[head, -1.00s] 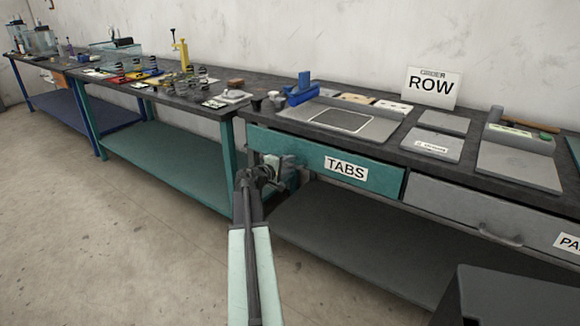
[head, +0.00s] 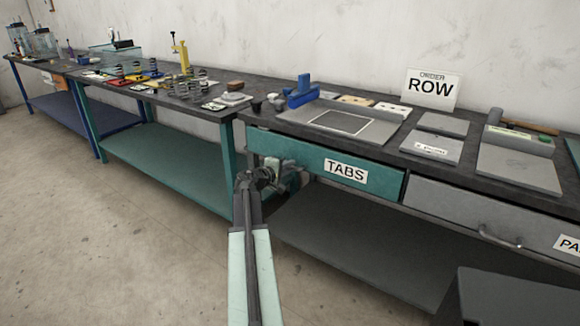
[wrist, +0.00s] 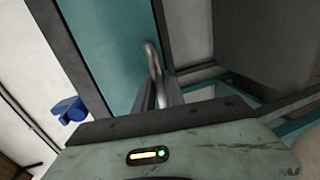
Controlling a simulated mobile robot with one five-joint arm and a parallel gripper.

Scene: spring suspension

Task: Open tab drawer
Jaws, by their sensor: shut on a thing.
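The teal drawer labelled TABS (head: 310,156) is under the top of the near bench in the head view. Its front looks about flush with the bench; I see no clear gap. Its teal front (wrist: 108,40) also fills the upper middle of the wrist view. A metal bar handle (wrist: 151,60) stands out from that front. My gripper (head: 288,180) is at the lower left of the drawer front and hides the handle in the head view. In the wrist view my gripper (wrist: 160,94) is shut on the handle; the fingertips are partly hidden by the gripper body.
A grey drawer (head: 460,207) with its own handle is to the right. The bench top holds a blue fixture (head: 301,93), grey plates and an ORDER ROW sign (head: 432,88). A dark box (head: 515,298) is at the lower right. The floor to the left is clear.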

